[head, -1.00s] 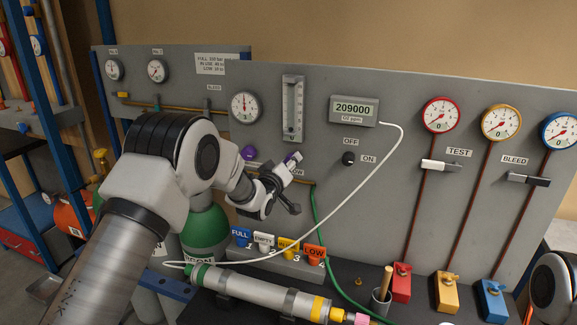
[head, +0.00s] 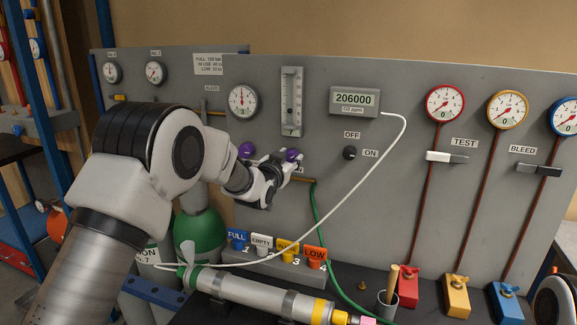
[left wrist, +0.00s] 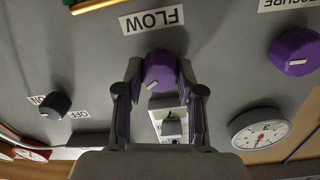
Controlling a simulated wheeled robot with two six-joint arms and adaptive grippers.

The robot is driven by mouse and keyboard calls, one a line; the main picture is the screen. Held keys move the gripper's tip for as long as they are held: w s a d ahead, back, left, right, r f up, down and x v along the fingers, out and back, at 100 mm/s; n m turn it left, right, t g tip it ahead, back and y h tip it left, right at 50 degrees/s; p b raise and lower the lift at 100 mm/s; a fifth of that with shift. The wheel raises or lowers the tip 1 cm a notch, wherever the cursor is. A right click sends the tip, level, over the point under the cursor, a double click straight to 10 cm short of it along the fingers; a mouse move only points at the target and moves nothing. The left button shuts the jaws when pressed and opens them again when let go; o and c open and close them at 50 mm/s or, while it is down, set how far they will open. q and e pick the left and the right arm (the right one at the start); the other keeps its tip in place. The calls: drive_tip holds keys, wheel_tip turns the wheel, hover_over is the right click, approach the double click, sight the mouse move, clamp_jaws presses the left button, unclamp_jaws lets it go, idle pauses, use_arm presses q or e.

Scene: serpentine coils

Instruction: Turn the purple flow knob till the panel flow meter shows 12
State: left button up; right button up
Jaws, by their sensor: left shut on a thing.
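The purple flow knob (head: 293,155) is on the grey panel, right of a second purple knob (head: 246,150). In the left wrist view the flow knob (left wrist: 159,68) has a white mark and sits below the FLOW label (left wrist: 152,19). My left gripper (left wrist: 158,80) is shut on it, one finger on each side. In the head view the left gripper (head: 287,163) is at the panel. The flow meter (head: 291,102) is a clear upright scale above the knob; its reading is too small to tell. My right gripper is out of view.
An on/off switch (head: 349,153) is right of the flow knob. A row of coloured tags (head: 275,250) and a green-ended cylinder (head: 255,292) lie below.

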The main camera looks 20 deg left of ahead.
use_arm(q)
drive_tip(key=m+b, duration=0.2)
drive_tip(key=m, duration=0.2)
drive_tip(key=shift+y, duration=0.3)
drive_tip(key=shift+r+m+b, duration=0.2)
drive_tip(key=shift+m+b, duration=0.65)
drive_tip(key=shift+m, duration=0.65)
drive_tip(key=shift+w, duration=0.1)
drive_tip(key=o, duration=1.1)
drive_tip(key=shift+o, duration=0.2)
drive_tip(key=shift+w+a+f, duration=0.15)
drive_tip(key=shift+w+f, duration=0.1)
drive_tip(key=shift+f, duration=0.05)
drive_tip(key=shift+s+r, duration=0.1)
drive_tip(key=shift+s, duration=0.5)
drive_tip(key=s, duration=1)
drive_tip(key=shift+s+a+r, duration=0.15)
drive_tip(key=shift+s+r, duration=0.05)
drive_tip(key=shift+s, duration=0.2)
